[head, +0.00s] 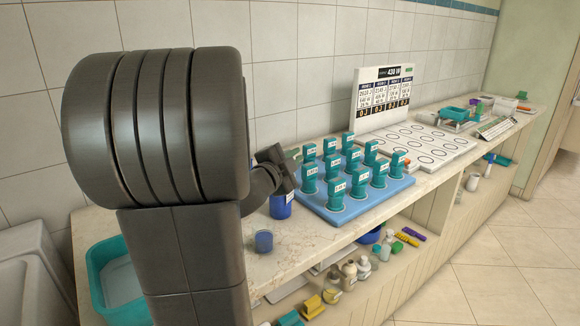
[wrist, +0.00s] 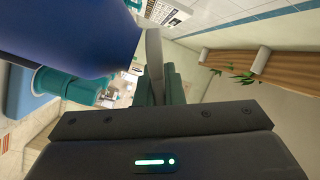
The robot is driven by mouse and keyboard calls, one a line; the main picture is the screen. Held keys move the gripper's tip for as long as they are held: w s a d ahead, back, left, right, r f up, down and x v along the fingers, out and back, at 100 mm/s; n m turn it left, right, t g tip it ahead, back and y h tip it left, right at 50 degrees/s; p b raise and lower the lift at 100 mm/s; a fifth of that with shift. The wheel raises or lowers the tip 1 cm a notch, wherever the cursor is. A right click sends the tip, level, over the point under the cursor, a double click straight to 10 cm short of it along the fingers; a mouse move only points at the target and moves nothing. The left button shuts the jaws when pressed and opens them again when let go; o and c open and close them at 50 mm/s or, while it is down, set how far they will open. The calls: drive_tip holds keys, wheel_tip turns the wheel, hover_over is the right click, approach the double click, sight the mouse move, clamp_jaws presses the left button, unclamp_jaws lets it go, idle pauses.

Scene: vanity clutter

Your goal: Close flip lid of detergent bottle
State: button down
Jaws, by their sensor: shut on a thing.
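The detergent bottle (head: 281,207) is blue and stands on the counter to the left of the blue tray. My gripper (head: 284,172) is above it and hides its top in the head view. In the wrist view the blue bottle (wrist: 70,35) fills the upper left. A thin grey piece (wrist: 154,62), which looks like the flip lid seen edge-on, stands at the bottle's end. The lower part of this piece runs between the dark green fingers of my gripper (wrist: 163,90), which are shut on it. Where the lid joins the bottle is not clear.
A blue tray (head: 372,213) with several teal containers (head: 336,193) is close to the right. A small blue cup (head: 263,241) stands in front of the bottle. A white board (head: 384,98) stands behind. Bottles (head: 349,273) sit on the shelf below.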

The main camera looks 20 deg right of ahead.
drive_tip(key=shift+s+d+f+m+b, duration=0.15)
drive_tip(key=shift+f+m+b, duration=0.35)
drive_tip(key=shift+m+b, duration=0.55)
drive_tip(key=shift+s+d+f+m+b, duration=0.1)
drive_tip(key=shift+f+m+b, duration=0.4)
drive_tip(key=shift+m+b, duration=0.55)
